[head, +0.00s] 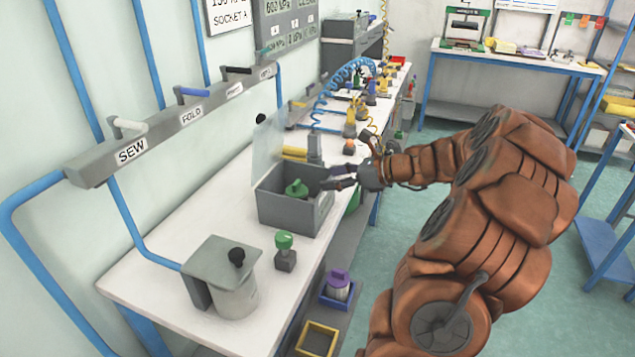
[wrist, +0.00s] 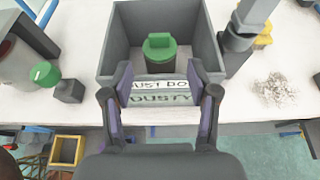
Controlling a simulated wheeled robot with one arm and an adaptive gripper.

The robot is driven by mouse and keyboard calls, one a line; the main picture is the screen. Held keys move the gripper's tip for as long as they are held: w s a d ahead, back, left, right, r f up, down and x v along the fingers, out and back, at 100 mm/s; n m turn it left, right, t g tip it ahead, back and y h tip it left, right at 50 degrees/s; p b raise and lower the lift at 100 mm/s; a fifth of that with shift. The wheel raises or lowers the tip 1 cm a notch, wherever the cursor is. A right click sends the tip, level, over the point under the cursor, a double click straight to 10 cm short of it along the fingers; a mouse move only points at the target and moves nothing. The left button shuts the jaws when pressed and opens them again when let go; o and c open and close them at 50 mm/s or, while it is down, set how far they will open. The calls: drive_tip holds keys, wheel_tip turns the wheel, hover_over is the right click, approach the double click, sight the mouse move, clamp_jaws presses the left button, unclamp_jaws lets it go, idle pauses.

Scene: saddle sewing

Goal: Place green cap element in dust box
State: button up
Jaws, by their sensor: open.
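The grey dust box (head: 285,211) stands on the white bench with its clear lid raised. Its front label is partly readable in the wrist view (wrist: 112,55). The green cap element (head: 297,188) is inside the box; it also shows there in the wrist view (wrist: 160,47), with a dark lower part. My gripper (head: 338,177) is at the box's right side in the head view. In the wrist view my gripper (wrist: 160,80) is open, its two fingers apart at the front wall, with nothing between them but the label behind. The cap is beyond the fingertips, apart from them.
A green-knobbed grey block (head: 284,250) and a lidded grey pot (head: 232,285) stand nearer on the bench. A grey post (wrist: 238,45) stands right of the box.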

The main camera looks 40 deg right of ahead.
drive_tip(key=shift+v, duration=1.45)
